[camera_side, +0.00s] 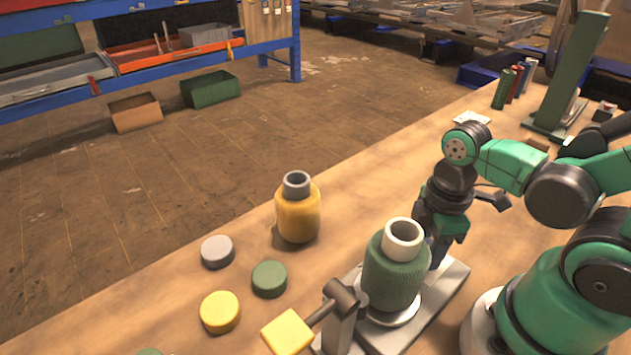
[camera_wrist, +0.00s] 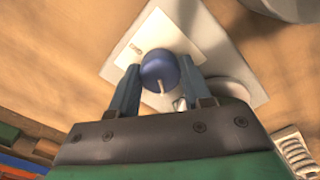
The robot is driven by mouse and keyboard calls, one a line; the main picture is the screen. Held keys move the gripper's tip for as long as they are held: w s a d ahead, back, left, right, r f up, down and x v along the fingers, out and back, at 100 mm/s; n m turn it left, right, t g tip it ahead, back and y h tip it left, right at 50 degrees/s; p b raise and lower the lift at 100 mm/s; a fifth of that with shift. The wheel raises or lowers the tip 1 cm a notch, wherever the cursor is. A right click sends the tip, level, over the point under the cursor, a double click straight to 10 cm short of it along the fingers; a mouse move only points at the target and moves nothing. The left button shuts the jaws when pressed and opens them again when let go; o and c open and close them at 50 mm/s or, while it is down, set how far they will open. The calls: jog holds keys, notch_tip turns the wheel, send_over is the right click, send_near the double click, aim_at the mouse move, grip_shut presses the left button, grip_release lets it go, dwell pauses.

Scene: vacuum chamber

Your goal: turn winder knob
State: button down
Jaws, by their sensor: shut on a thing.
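The winder knob, a round blue knob (camera_wrist: 160,70) with a pale pointer line, sits over a light plate (camera_wrist: 150,32) in the wrist view. My gripper (camera_wrist: 159,66) has one blue finger on each side of the knob and is shut on it. In the side view my gripper (camera_side: 438,240) points down behind the ribbed green jar (camera_side: 392,272). The jar and the gripper hide the knob there. The jar stands upright on a grey metal base plate (camera_side: 452,283), with a yellow-ended lever (camera_side: 288,333) at the plate's front.
A yellow jar (camera_side: 298,217) stands left of the green jar. Grey (camera_side: 217,251), green (camera_side: 269,278) and yellow (camera_side: 220,311) lids lie on the bench. Several coloured cylinders (camera_side: 507,88) and a green stand (camera_side: 575,75) are at the back right. The bench left of my gripper's far side is clear.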

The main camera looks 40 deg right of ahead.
jog(key=m, duration=0.5)
jog(key=shift+m, duration=0.3)
jog(key=m, duration=1)
jog(key=shift+m, duration=2.6)
jog(key=shift+c, duration=1.9)
grip_release()
jog(key=shift+r, duration=0.15)
jog(key=shift+r, duration=2.7)
